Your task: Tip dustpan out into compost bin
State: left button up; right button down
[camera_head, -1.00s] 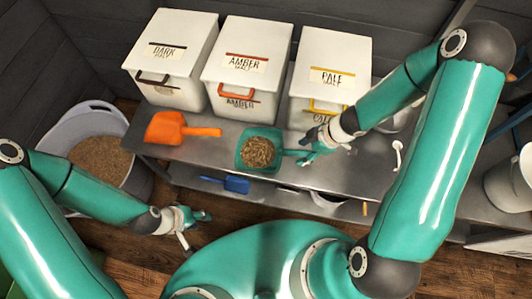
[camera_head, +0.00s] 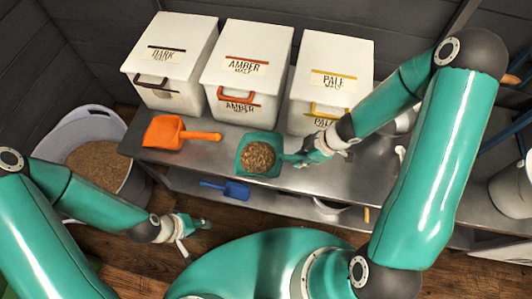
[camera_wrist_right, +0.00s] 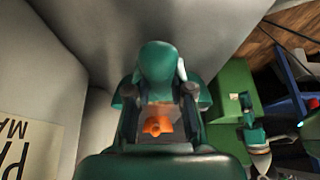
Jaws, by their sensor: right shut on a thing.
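A teal dustpan (camera_head: 243,166) holds a heap of brown grain-like bits (camera_head: 258,157) and sits level in front of the white boxes. My right gripper (camera_head: 306,155) is shut on its handle, at the pan's right. In the right wrist view, the teal handle (camera_wrist_right: 155,62) lies between the fingers. I cannot tell how far the pan is above the bench. My left gripper (camera_head: 195,234) is empty with its fingers spread, left of and nearer than the pan. A green box edge (camera_head: 8,292) at the lower left may be the compost bin; it is mostly cut off.
White malt boxes (camera_head: 240,75) stand along the back of the steel bench (camera_head: 215,163). An orange scoop (camera_head: 165,132) lies on the bench, and a blue scoop (camera_head: 236,190) lies lower down. A grey tub (camera_head: 132,183) full of brown grain stands at the left.

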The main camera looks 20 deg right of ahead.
notch_tip(320, 180, up, 6)
jog(key=p, duration=0.6)
jog(key=shift+w+r+p, duration=0.1)
jog(key=shift+p, duration=0.2)
jog(key=c, duration=1.8)
grip_release()
grip_shut()
